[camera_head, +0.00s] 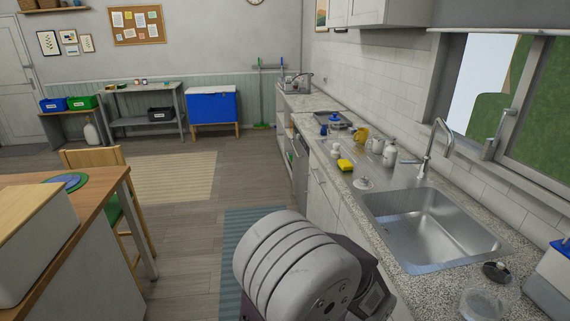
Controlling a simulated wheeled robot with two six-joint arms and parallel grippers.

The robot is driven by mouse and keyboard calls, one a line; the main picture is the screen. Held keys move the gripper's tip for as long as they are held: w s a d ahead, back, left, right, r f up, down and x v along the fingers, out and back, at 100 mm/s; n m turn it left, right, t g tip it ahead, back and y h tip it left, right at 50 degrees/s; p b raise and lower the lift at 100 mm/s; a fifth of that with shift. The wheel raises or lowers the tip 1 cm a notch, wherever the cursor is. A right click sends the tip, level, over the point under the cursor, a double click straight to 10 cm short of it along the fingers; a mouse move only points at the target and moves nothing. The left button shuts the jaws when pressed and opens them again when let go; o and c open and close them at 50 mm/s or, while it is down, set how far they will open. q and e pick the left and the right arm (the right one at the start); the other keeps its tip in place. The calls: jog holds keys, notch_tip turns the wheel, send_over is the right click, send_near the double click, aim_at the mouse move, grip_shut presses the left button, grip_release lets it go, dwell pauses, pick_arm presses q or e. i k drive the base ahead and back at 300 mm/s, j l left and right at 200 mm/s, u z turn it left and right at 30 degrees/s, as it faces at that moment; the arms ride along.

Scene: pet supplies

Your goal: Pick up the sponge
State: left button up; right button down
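A small yellow sponge (345,165) with a darker edge lies on the speckled countertop (322,160), near the counter's front edge and short of the sink on its far side. Nothing covers it from this view. Neither of my grippers can be made out. A large white, ribbed rounded part at the bottom middle appears to be my own arm or body, and it is well apart from the sponge.
A steel sink (435,225) with a tall faucet (436,145) is set in the counter. A wooden table (105,190) is at left; the floor between is open.

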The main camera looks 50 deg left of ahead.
aim_at(344, 166)
jog(key=u, duration=1.3)
jog(key=i+j+z, duration=0.75)
jog(key=i, duration=0.2)
